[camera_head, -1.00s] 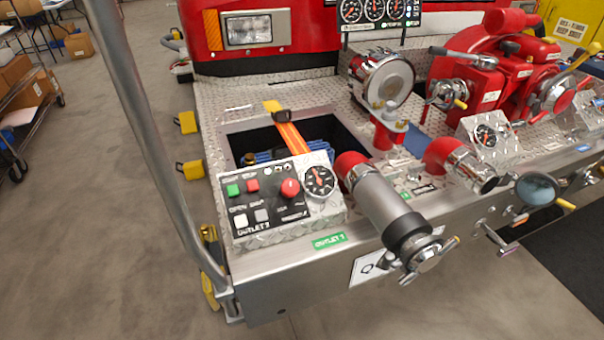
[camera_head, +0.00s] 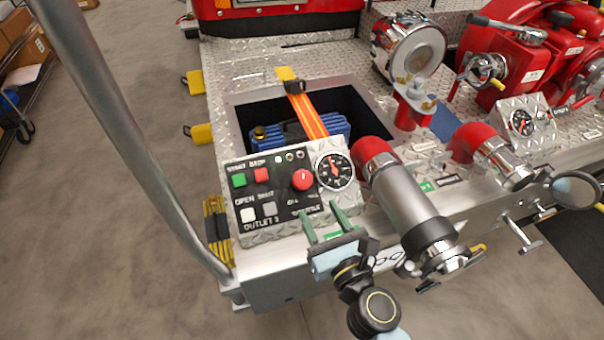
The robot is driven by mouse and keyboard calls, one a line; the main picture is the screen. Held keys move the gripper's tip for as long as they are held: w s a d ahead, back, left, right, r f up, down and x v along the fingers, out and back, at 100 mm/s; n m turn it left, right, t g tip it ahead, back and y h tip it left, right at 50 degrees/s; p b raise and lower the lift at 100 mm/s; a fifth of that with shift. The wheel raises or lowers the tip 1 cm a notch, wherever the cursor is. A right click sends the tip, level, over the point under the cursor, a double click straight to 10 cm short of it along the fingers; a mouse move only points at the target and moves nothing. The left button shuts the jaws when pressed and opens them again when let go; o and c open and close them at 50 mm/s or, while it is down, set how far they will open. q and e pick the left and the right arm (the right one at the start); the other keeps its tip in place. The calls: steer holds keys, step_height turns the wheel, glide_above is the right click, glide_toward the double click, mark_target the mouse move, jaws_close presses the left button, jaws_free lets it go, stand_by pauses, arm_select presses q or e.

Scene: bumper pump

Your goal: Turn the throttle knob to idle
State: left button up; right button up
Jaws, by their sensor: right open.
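The throttle knob (camera_head: 302,180) is a round red knob with a pale pointer mark. It sits at the right of the black control panel (camera_head: 285,212), left of a round gauge (camera_head: 333,171). My right gripper (camera_head: 322,226) is in front of the panel's lower right edge, below the knob. Its two green fingers are apart with nothing between them, and they point up toward the panel. The fingers partly cover the panel's lower right corner. The knob itself is in full view. My left gripper does not show.
Green (camera_head: 239,180) and red (camera_head: 261,175) buttons sit left of the knob, with white and grey ones below. A grey outlet pipe (camera_head: 405,200) stands close to the right. A tall metal rail (camera_head: 130,140) rises at the left. An open bay lies behind the panel.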

mark_target(306, 186)
steer(key=x, duration=1)
steer(key=shift+w, duration=0.2)
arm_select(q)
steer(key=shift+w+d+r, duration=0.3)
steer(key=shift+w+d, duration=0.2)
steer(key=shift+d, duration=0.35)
arm_select(e)
steer(key=shift+a, duration=0.1)
steer(key=c, duration=0.7)
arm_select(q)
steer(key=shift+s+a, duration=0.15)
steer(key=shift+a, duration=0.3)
